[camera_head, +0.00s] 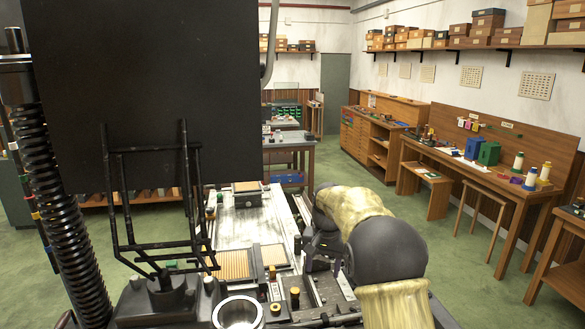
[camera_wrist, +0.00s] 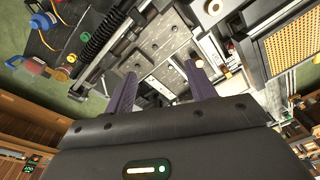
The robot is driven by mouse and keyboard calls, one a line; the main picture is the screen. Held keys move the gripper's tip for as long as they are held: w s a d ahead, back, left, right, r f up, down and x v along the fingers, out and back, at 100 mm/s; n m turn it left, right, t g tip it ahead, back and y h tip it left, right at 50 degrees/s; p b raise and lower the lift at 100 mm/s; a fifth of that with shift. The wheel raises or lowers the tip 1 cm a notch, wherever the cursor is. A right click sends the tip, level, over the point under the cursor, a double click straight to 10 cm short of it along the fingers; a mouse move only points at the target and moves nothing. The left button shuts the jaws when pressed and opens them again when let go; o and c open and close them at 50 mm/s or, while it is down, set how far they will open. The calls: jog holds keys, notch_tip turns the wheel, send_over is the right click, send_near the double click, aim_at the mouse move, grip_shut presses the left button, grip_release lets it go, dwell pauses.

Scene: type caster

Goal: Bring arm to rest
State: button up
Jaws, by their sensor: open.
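My gripper (camera_wrist: 163,80) shows in the wrist view with its two dark purplish fingers spread apart. The gap between them is empty, and grey metal plates and blocks show beyond the fingertips. In the head view my arm, with yellowish sleeves and a dark round joint, is bent at the lower centre right. It hangs beside the right side of a pale machine bed (camera_head: 245,222).
A black panel (camera_head: 145,90) and a coiled black spring (camera_head: 65,200) block the left. Ribbed trays (camera_head: 233,265) lie on the bed. A wooden workbench (camera_head: 480,165) with spools and a stool (camera_head: 482,205) stand at right. Green floor (camera_head: 440,230) is clear between.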

jog(key=s+d+f+n+t, duration=0.1)
jog(key=s+d+f, duration=0.1)
jog(key=s, duration=0.8)
jog(key=s+d+f+n, duration=0.1)
jog(key=s+d+f, duration=0.15)
jog(key=s, duration=0.65)
jog(key=s+d+f+n+t, duration=0.1)
jog(key=s+d, duration=0.2)
jog(key=s, duration=0.7)
notch_tip(320, 180, down, 11)
jog(key=b, duration=1)
jog(key=shift+s+a+r, duration=0.2)
jog(key=shift+s, duration=0.05)
jog(key=shift+s+d+r, duration=0.1)
